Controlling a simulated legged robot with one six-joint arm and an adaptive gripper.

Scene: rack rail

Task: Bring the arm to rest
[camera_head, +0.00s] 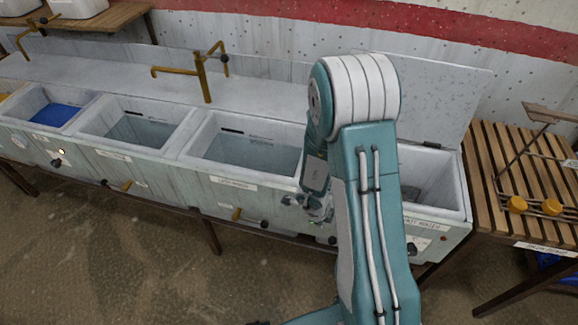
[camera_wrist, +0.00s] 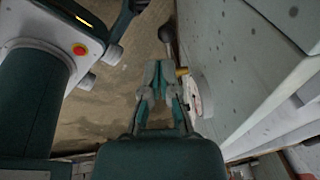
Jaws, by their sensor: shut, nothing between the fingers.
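My gripper (camera_head: 318,210) hangs low in front of the row of sinks in the head view, at the end of my teal and white arm, which is folded at the elbow. In the wrist view my gripper (camera_wrist: 163,74) is shut and empty, with its fingers together above the brown floor. Just past the fingers are a dark round knob (camera_wrist: 166,33) and a brass-coloured fitting (camera_wrist: 182,72). The sink unit's pale front (camera_wrist: 225,60) runs close along the right side. I cannot tell whether the fingers touch the fitting.
The sink row (camera_head: 190,165) has several basins, the leftmost with blue inside. Brass taps (camera_head: 203,75) rise behind. A slatted wooden table (camera_head: 485,160) at right holds a rack and orange round items (camera_head: 517,204). The brown floor (camera_head: 110,260) in front is open.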

